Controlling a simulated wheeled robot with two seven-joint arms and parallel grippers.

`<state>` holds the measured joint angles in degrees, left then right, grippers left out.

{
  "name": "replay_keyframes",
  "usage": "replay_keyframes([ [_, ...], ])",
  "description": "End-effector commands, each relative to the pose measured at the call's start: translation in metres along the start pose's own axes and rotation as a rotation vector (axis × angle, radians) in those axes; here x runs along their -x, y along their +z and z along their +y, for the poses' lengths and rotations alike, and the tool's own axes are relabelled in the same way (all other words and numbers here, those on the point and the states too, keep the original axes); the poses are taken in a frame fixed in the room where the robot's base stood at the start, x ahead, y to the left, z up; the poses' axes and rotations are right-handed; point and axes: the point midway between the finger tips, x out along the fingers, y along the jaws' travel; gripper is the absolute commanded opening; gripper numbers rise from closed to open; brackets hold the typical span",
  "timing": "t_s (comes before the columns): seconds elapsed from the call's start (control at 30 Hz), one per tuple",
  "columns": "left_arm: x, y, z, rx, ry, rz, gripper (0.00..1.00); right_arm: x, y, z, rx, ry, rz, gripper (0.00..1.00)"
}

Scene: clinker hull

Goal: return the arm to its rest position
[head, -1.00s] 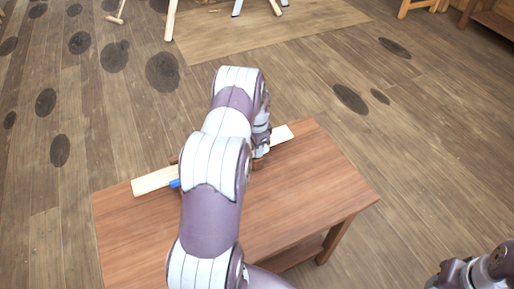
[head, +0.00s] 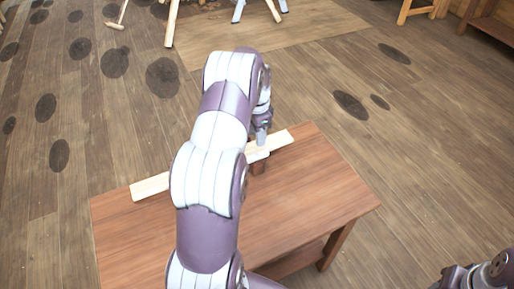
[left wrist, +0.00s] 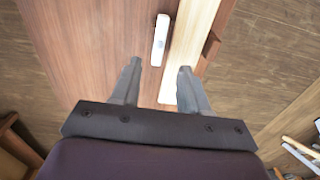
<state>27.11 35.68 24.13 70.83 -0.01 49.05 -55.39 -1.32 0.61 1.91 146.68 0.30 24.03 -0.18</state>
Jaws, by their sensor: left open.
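My left arm reaches up the middle of the head view, and its gripper (head: 262,136) is over the far side of the wooden table (head: 300,205), by a pale plank. In the left wrist view the two fingers of the left gripper (left wrist: 158,84) stand apart with nothing gripped between them. A small white piece (left wrist: 160,40) and the end of the pale plank (left wrist: 185,60) lie beyond the fingertips. Part of my right arm shows at the lower right corner of the head view; its fingers cannot be made out.
The pale plank (head: 150,187) lies across the table, its middle hidden behind my arm. The table's right part is bare. Trestle legs (head: 171,25) stand on the floor beyond, with open floor around.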

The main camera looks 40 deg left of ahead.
Motion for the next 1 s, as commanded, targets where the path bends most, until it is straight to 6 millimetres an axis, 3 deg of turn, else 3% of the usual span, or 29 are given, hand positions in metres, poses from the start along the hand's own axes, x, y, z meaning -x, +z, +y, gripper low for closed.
replay_keyframes([
  [0.13, 0.026, 0.000, 0.000, 0.000, -0.002, 0.001, 0.45, -0.004, 0.001, 0.000, 0.000, 0.000, 0.000, 0.43],
  [0.3, 0.037, 0.000, 0.000, 0.000, 0.001, -0.001, 0.45, -0.004, 0.001, 0.000, 0.000, 0.000, 0.000, 0.43],
  [0.8, 0.037, 0.000, 0.000, 0.012, 0.001, -0.001, 0.45, -0.004, 0.000, 0.000, 0.000, 0.000, 0.000, 0.43],
  [0.9, 0.034, -0.002, -0.003, 0.131, -0.022, 0.018, 0.45, -0.004, 0.001, 0.000, 0.000, 0.000, 0.000, 0.43],
  [1.0, 0.015, 0.013, 0.025, 0.362, -0.006, 0.007, 0.45, -0.004, 0.000, 0.000, 0.000, 0.000, 0.000, 0.43],
])
